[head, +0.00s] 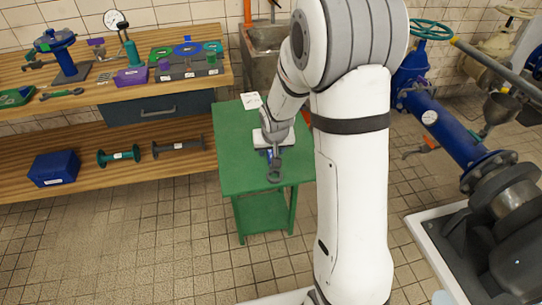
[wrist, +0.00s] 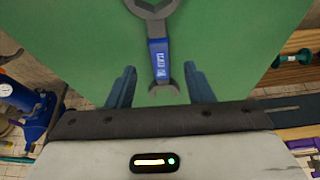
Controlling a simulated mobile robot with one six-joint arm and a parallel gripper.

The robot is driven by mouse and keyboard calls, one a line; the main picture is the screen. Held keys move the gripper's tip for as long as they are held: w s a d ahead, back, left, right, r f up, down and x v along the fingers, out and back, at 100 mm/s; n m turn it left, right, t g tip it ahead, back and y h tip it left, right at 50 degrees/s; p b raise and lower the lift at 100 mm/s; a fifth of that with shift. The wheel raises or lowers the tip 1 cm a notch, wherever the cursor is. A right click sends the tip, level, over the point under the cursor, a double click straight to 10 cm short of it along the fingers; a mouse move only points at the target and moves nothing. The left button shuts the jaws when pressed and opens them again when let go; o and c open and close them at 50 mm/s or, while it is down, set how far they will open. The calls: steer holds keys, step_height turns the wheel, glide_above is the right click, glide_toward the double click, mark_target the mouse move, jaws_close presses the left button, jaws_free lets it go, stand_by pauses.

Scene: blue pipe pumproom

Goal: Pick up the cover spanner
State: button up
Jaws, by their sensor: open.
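The cover spanner (wrist: 151,8) is grey with a blue lettered label on its handle. It lies on the green table (wrist: 70,30). In the wrist view its large end points away from me and its small open end lies toward my palm. My gripper (wrist: 160,78) is open, with one blue finger on each side of the handle and a gap on both sides. In the head view the spanner's large end (head: 274,174) shows past my gripper (head: 271,150), near the table's front edge. My wrist hides the rest of it there.
A wooden workbench (head: 190,95) with tools and fittings stands at the left. A white card (head: 251,101) lies at the table's back. A sink (head: 268,38) is behind. Blue pipework (head: 450,130) stands at the right. Tiled floor is clear in front left.

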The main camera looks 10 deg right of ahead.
steer(key=shift+x, duration=1.5)
steer(key=shift+r, duration=0.1)
jaws_close()
